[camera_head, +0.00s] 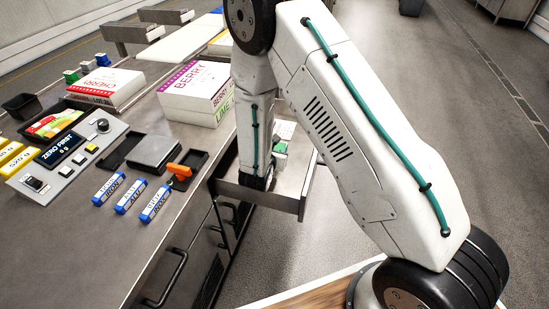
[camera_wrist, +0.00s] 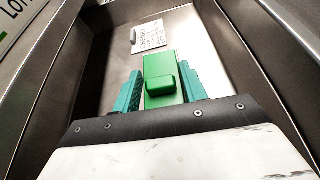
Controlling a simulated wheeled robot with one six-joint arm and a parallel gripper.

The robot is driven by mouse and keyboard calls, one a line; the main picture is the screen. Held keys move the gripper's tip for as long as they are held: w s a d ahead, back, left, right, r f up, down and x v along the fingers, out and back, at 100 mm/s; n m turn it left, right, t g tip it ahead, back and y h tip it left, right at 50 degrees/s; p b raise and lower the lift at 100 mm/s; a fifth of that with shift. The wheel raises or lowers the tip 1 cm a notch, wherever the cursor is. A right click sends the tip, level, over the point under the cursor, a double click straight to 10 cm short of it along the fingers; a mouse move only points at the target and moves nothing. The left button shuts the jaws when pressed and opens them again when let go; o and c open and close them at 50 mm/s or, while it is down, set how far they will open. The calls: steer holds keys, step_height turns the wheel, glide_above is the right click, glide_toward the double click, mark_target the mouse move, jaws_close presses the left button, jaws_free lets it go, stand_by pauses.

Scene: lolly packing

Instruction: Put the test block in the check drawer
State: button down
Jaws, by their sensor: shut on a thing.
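The test block is green with a raised knob; in the wrist view the test block (camera_wrist: 161,64) sits between the two teal fingers of my gripper (camera_wrist: 160,92), which is shut on it. The check drawer (camera_head: 278,199) is pulled out from the counter in the head view. In the wrist view the drawer (camera_wrist: 215,50) has metal walls around a pale floor, and the block is over or in it. I cannot tell whether the block touches the floor.
A printed card (camera_wrist: 149,36) lies in the drawer beyond the block. On the counter are a scale (camera_head: 154,152), a display panel reading "ZERO FIRST" (camera_head: 62,149), several blue labelled pieces (camera_head: 130,198), an orange-handled item (camera_head: 180,171) and berry boxes (camera_head: 196,88). Floor right of the drawer is clear.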

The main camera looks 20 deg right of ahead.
steer(key=shift+f, duration=1.95)
steer(key=shift+f, duration=0.15)
steer(key=shift+f, duration=0.45)
steer(key=c, duration=0.7)
jaws_free()
